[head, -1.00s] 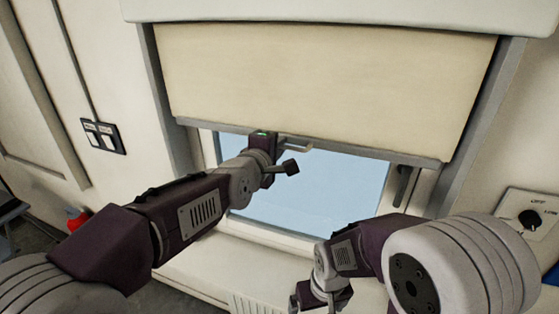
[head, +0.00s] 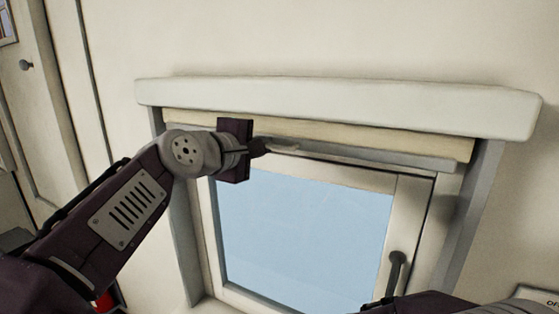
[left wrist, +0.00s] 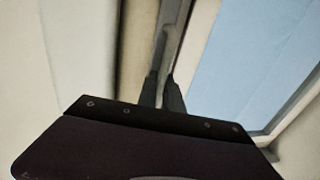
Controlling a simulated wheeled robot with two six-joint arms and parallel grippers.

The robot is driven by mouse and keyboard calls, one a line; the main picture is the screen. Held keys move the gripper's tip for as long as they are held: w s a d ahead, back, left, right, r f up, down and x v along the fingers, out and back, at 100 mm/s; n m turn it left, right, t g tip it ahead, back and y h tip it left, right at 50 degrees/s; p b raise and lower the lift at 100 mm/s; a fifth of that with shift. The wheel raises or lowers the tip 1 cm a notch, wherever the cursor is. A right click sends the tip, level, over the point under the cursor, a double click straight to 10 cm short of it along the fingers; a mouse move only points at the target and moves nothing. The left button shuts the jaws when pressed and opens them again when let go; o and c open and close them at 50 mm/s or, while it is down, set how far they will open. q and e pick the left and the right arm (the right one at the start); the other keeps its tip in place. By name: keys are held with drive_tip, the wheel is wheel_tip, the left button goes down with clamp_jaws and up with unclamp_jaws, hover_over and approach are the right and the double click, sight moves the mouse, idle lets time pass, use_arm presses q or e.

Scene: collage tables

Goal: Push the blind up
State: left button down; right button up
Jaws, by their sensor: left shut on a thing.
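The beige blind (head: 350,137) is rolled up to a narrow strip under the white box at the window's top. Its grey bottom bar (head: 385,160) runs along the lower edge, with a small pale handle (head: 283,146) near the left. My left gripper (head: 262,146) is shut on the handle. In the left wrist view the two dark fingertips (left wrist: 162,90) close in at the grey bar (left wrist: 172,35), beside the beige blind (left wrist: 137,55). The exact grip is partly hidden there. My right gripper is out of view; only part of its arm shows at the lower right.
The white blind box (head: 340,103) juts out just above the blind. The window pane (head: 300,230) below is uncovered. A dark window handle (head: 396,272) sits on the right of the window frame. A door with a knob (head: 26,65) is at the far left.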

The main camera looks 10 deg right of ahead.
use_arm(q)
wheel_tip(320, 180, up, 3)
drive_tip(key=shift+f+p, duration=0.2)
drive_tip(key=shift+p, duration=0.55)
drive_tip(key=shift+r, duration=0.3)
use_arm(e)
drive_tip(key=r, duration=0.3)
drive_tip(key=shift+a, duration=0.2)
use_arm(q)
drive_tip(key=shift+r, duration=0.15)
drive_tip(key=c, duration=1.5)
unclamp_jaws()
drive_tip(key=shift+a, duration=0.1)
drive_tip(key=shift+s+f, duration=0.1)
drive_tip(key=shift+f, duration=0.15)
